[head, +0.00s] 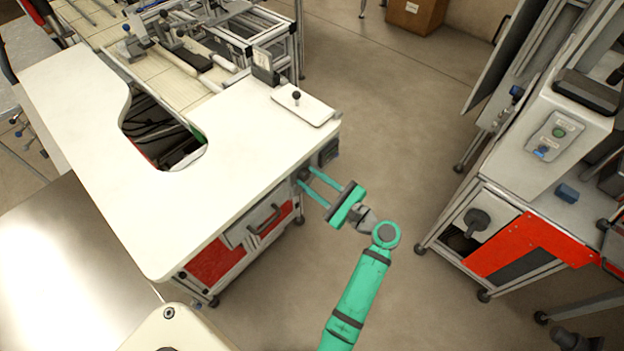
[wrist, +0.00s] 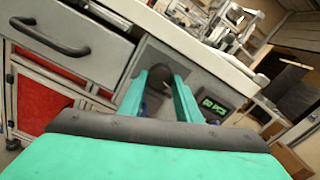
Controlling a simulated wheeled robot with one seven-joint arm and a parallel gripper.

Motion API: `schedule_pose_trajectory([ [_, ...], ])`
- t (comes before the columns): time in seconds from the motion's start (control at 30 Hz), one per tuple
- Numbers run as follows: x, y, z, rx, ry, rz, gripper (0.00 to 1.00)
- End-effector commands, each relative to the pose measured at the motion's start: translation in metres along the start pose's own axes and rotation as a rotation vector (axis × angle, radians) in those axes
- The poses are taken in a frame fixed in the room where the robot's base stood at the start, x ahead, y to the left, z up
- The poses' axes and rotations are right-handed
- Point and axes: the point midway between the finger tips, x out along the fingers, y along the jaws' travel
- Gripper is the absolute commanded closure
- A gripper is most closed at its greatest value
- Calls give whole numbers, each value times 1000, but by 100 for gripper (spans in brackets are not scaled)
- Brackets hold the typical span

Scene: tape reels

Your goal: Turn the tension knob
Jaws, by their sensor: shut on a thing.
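The tension knob (wrist: 157,77) is a dark round knob on a grey panel at the side of the white-topped workbench. In the wrist view it sits between the two green fingers of my gripper (wrist: 163,82), which are shut on it. In the head view my gripper (head: 311,180) reaches the bench side from the right, just under the tabletop edge. There the knob is mostly hidden by the fingers and shadow.
A small display (wrist: 213,106) with green characters is right of the knob. A drawer with a dark handle (wrist: 50,38) is to the left. The white tabletop (head: 235,135) overhangs the panel. A machine with a red panel (head: 517,240) stands right, across open floor (head: 400,130).

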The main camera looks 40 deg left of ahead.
Motion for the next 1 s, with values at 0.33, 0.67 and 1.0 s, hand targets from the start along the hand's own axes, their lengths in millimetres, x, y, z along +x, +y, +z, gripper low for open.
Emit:
schedule_pose_trajectory([
  [0.33, 2, 0, -1, 20, 3, 0, 92],
  [0.67, 1, -1, -1, 18, 3, -2, 51],
  [1.0, -7, -2, -1, 18, 3, -5, 51],
])
